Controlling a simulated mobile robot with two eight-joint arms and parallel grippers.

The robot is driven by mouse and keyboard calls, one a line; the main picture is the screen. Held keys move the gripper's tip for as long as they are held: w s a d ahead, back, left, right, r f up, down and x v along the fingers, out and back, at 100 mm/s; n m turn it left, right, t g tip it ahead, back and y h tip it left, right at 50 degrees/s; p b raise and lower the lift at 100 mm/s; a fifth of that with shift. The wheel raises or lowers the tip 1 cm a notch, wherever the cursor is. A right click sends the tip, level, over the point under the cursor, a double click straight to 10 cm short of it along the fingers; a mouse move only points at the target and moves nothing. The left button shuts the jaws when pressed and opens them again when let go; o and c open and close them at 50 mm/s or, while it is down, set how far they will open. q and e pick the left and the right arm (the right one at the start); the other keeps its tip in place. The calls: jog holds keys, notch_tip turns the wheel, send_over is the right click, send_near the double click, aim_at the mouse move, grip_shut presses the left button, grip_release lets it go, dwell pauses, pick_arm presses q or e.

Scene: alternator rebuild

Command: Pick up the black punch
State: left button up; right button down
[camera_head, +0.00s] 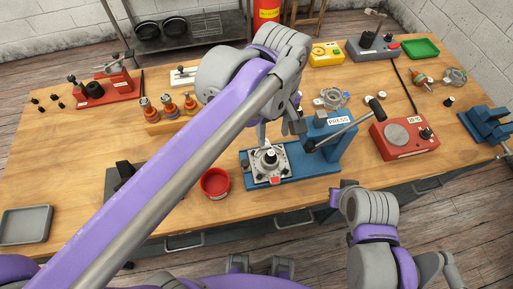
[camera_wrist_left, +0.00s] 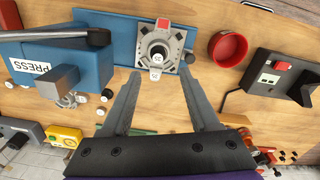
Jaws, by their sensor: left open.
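A grey housing (camera_head: 285,163) sits on the press's blue base (camera_head: 316,165). A dark cylinder with a white top (camera_head: 271,156) stands at its middle; in the left wrist view this top (camera_wrist_left: 156,58) reads 35, with a second pale top (camera_wrist_left: 154,75) marked 25 beside it. I cannot tell for sure which is the black punch. My left gripper (camera_wrist_left: 160,78) is open and empty, its fingers apart above the housing.
The blue press (camera_head: 325,131) with its lever stands right of the housing. A red bowl (camera_head: 214,183) is to the left, with a black stand (camera_head: 124,178) beyond it. A red heater (camera_head: 402,138) is at the right. The front left tabletop is mostly clear around a grey tray (camera_head: 26,225).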

pick_arm(q)
send_over(271, 153)
jog(key=s, duration=0.1)
jog(key=f, duration=0.4)
jog(key=shift+d+f, duration=0.25)
jog(key=shift+d, duration=0.15)
jog(key=shift+w+a+f, duration=0.1)
jog(key=shift+w+f, duration=0.1)
jog(key=shift+f, duration=0.8)
jog(key=shift+w+a+f, duration=0.15)
jog(key=shift+f, duration=0.8)
jog(key=shift+w+a+f, duration=0.1)
jog(key=shift+w+f, duration=0.1)
jog(key=shift+f, duration=0.8)
grip_shut()
